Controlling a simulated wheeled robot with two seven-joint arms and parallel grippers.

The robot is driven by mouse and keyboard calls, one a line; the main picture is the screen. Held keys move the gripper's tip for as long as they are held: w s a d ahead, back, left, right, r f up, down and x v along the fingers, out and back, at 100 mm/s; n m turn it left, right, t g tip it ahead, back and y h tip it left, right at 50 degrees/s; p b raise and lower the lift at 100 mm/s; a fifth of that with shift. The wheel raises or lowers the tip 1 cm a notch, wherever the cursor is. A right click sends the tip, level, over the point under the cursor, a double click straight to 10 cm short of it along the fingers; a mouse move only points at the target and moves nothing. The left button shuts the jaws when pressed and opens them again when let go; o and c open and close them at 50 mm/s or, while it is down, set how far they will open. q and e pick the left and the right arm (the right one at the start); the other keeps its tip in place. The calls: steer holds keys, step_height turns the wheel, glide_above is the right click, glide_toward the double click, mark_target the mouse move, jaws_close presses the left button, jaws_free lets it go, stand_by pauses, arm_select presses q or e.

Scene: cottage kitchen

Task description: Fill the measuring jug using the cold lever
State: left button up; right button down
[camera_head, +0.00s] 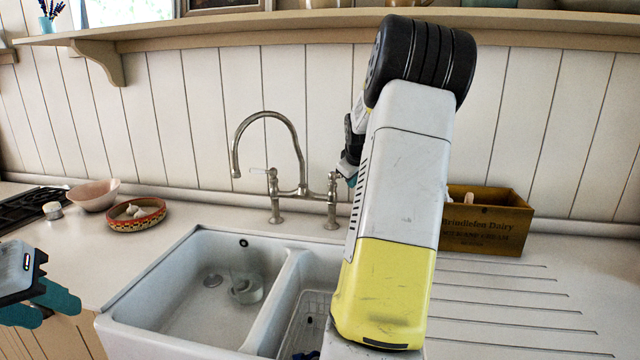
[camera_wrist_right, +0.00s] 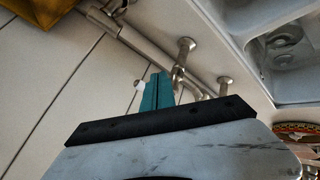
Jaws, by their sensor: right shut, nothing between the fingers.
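The clear measuring jug (camera_head: 247,289) stands in the left basin of the white sink (camera_head: 180,306); how much it holds is too small to tell. The metal tap (camera_head: 302,150) has its spout (camera_head: 235,165) above the left basin. Its left lever has a white handle (camera_head: 257,171); my arm hides the right lever in the head view. My right gripper (camera_head: 345,172) is shut and empty at the tap's right side. In the right wrist view its teal fingers (camera_wrist_right: 157,90) are together beside a white lever tip (camera_wrist_right: 139,85); contact is unclear. My left gripper (camera_head: 42,303) is at lower left, away from the sink.
A patterned dish (camera_head: 136,213), a pink bowl (camera_head: 94,195) and a hob (camera_head: 30,203) are on the left. A shelf (camera_head: 250,26) runs above. My right arm covers part of the right basin.

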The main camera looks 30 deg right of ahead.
steer(key=s+r, duration=0.5)
steer(key=r, duration=0.1)
steer(key=shift+a, duration=0.35)
